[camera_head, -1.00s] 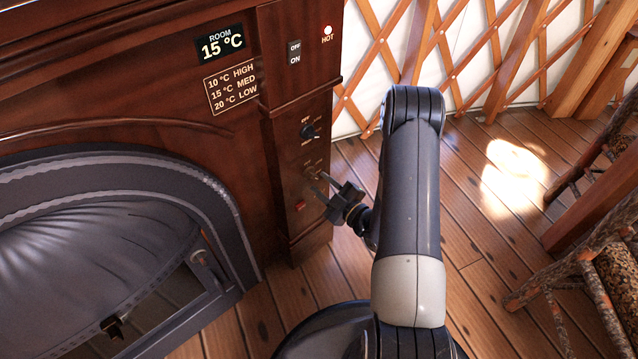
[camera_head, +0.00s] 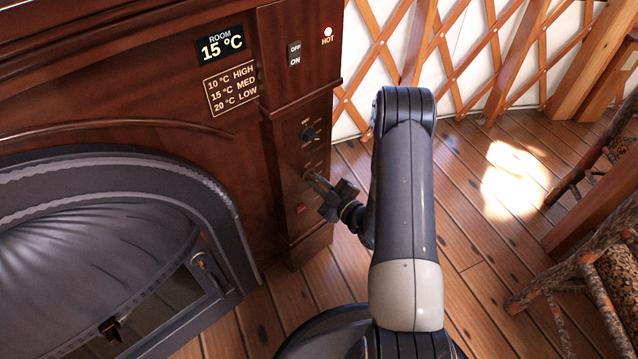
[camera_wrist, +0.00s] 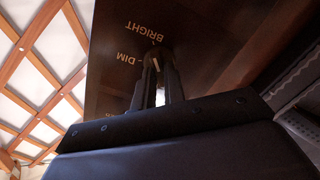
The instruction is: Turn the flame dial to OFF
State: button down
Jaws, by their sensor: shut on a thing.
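The lower dial on the wood control panel (camera_head: 292,240) is mostly hidden by my gripper (camera_head: 313,178) in the head view. In the wrist view, DIM and BRIGHT labels, upside down, stand around this flame dial (camera_wrist: 155,63). A light mark shows on it between my fingers. My gripper, also in the wrist view (camera_wrist: 157,60), is shut on the dial. No OFF label of this dial is readable, and its exact setting cannot be told.
An upper black dial (camera_head: 309,133) sits just above, and a red switch (camera_head: 300,208) just below. An OFF/ON switch (camera_head: 294,54) and a lit HOT lamp (camera_head: 328,31) are higher. The stove door (camera_head: 110,240) is at left. Wooden furniture (camera_head: 590,250) stands at right; floor between is clear.

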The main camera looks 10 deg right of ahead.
jog(key=shift+n, duration=0.3)
jog(key=shift+f+n+b, duration=0.15)
jog(key=shift+n+b, duration=2.45)
jog(key=shift+n, duration=4.2)
jog(key=shift+f+n+b, duration=0.1)
jog(key=shift+n+b, duration=2.45)
jog(key=shift+n, duration=4.25)
jog(key=c, duration=1.5)
grip_release()
jog(key=shift+d+r, duration=0.1)
jog(key=p+v, duration=0.2)
jog(key=v, duration=0.8)
jog(key=shift+s+d+p, duration=0.15)
jog(key=shift+s+p, duration=0.2)
